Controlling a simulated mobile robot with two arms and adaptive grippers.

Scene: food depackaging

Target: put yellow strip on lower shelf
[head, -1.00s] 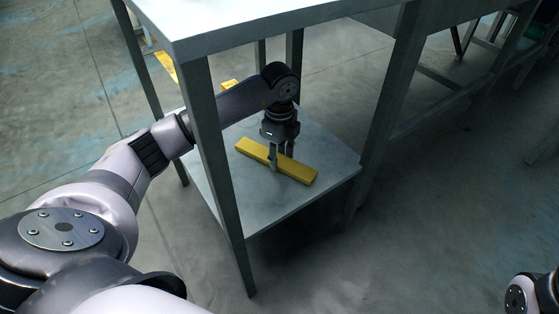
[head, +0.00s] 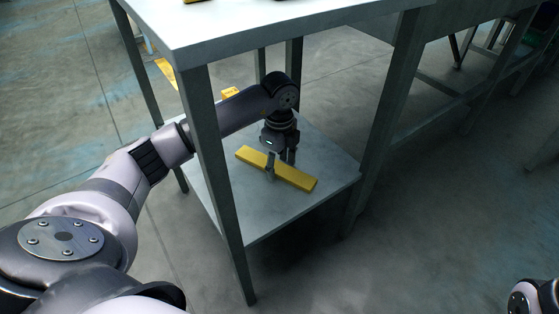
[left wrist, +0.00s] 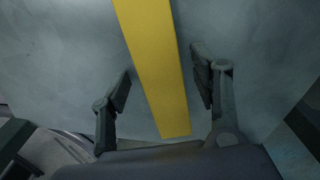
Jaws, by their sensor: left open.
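The yellow strip (head: 297,176) lies flat on the lower shelf (head: 250,219) of the grey table, running from upper left to lower right in the head view. My left gripper (head: 280,168) is above it with fingers pointing down, one on each side of the strip. In the left wrist view, the yellow strip (left wrist: 157,65) passes between the spread fingers of my left gripper (left wrist: 165,85), with gaps on both sides. The gripper is open and does not hold the strip. Only part of my right arm shows at the bottom right corner; its gripper is out of view.
A table leg (head: 220,180) stands in front of my left arm. The front and right of the shelf are bare.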

